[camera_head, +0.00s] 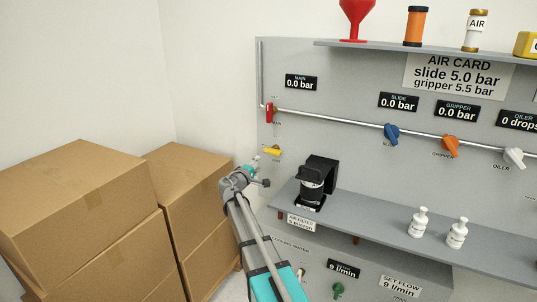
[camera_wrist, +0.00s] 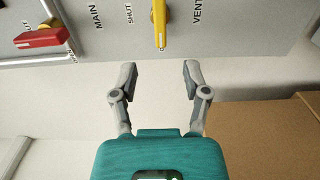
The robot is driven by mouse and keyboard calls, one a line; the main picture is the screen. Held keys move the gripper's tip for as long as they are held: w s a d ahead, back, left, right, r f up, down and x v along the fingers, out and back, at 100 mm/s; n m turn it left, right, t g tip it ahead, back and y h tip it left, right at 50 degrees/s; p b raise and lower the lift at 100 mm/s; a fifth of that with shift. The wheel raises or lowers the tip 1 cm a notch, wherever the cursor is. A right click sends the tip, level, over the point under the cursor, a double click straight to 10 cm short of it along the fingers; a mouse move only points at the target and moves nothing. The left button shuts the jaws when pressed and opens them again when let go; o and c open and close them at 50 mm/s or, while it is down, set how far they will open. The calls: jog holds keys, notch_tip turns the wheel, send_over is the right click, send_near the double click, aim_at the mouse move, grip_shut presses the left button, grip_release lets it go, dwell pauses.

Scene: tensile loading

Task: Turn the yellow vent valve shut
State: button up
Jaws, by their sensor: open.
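The yellow vent valve (camera_head: 272,150) is a small handle on the grey panel, below the red main valve. In the wrist view the yellow handle (camera_wrist: 159,25) runs up and down the picture, between the words SHUT and VENT. Its lower end lies by a mostly hidden label, and its upper end is cut off by the picture edge. My gripper (camera_wrist: 160,72) is open and empty. Its two fingers are spread to either side of the handle's line, apart from it. In the head view my gripper (camera_head: 261,171) is just below and left of the yellow valve.
The red main valve (camera_head: 269,112) sits above on the pipe; it also shows in the wrist view (camera_wrist: 42,38). A black air filter unit (camera_head: 317,181) stands on the grey shelf (camera_head: 375,228) to the right. Cardboard boxes (camera_head: 77,200) are stacked at left, close to my arm.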

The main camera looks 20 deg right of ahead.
aim_at(271, 153)
jog(key=x, duration=1.2)
jog(key=shift+w+d, duration=0.25)
